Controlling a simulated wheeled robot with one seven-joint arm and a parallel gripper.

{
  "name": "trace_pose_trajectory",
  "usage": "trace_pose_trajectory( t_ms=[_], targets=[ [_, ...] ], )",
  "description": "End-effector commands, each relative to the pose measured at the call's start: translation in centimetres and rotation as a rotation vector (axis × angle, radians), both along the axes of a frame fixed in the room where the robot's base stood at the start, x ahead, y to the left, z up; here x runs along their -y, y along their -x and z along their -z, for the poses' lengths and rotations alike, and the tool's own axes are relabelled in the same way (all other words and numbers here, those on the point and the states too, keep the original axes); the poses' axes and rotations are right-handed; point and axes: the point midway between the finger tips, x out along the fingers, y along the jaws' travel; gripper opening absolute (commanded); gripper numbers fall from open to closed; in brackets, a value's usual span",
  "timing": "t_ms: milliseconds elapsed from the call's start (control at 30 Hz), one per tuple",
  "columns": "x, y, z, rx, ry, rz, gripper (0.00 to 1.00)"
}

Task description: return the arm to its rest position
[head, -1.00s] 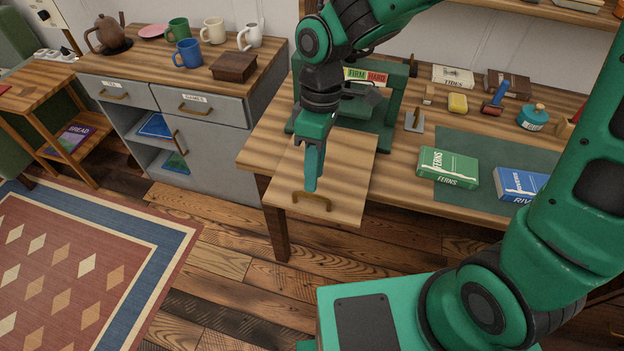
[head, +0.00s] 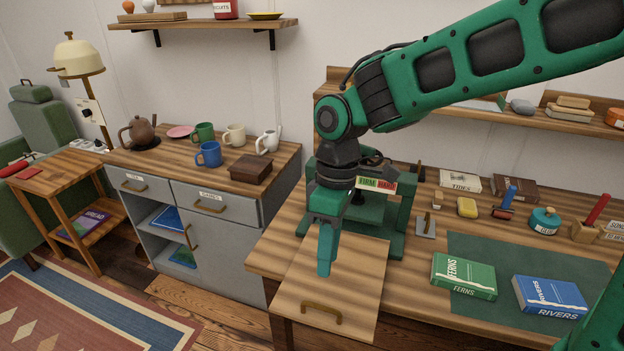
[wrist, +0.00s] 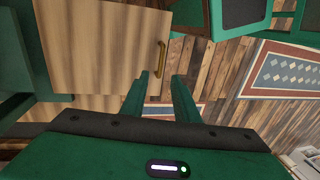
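My gripper (head: 325,268) points down over the pale wooden board with a brass handle (head: 376,318), in front of the green press. In the head view its fingers line up and look like one. In the wrist view my gripper (wrist: 160,85) shows two separate green fingers with an empty gap between them, so it is open. The board (wrist: 95,45) and its brass handle (wrist: 162,58) lie beyond the fingers, and the fingers look clear of the handle. My arm is still stretched out over the table, bent down at the elbow.
The green press (head: 396,222) stands close behind my gripper. A green book (head: 463,276) and a blue book (head: 549,296) lie on a dark mat to the right. A grey cabinet (head: 222,243) with mugs on top stands left. A wall shelf (head: 465,128) runs behind my arm.

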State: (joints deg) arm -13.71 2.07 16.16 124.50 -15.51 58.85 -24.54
Motion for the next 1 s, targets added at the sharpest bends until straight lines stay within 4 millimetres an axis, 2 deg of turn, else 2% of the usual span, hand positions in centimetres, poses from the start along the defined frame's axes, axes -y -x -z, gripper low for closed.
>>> trace_pose_trajectory(
  t_ms=[67,167,267,333,467,500,600,700,800,900,1000],
  targets=[
    [1.0,-0.2,-0.1,0.006,0.009,0.035,0.28],
    [4.2,-0.8,-0.5,0.024,0.036,0.155,0.28],
    [9.7,-1.1,-1.0,0.049,0.079,0.366,0.28],
    [14.2,-0.7,-1.5,0.066,0.111,0.548,0.28],
    [22.4,1.8,-2.0,0.086,0.16,0.902,0.28],
    [24.7,3.0,-2.1,0.089,0.171,1.013,0.28],
    [29.4,6.5,-2.0,0.088,0.193,1.275,0.28],
    [32.5,9.8,-1.7,0.079,0.204,1.486,0.28],
    [34.1,12.2,-1.3,0.067,0.208,1.628,0.28],
    [34.9,13.5,-1.0,0.058,0.21,1.704,0.28],
    [35.1,14.0,-0.9,0.056,0.211,1.729,0.28]
  ],
)
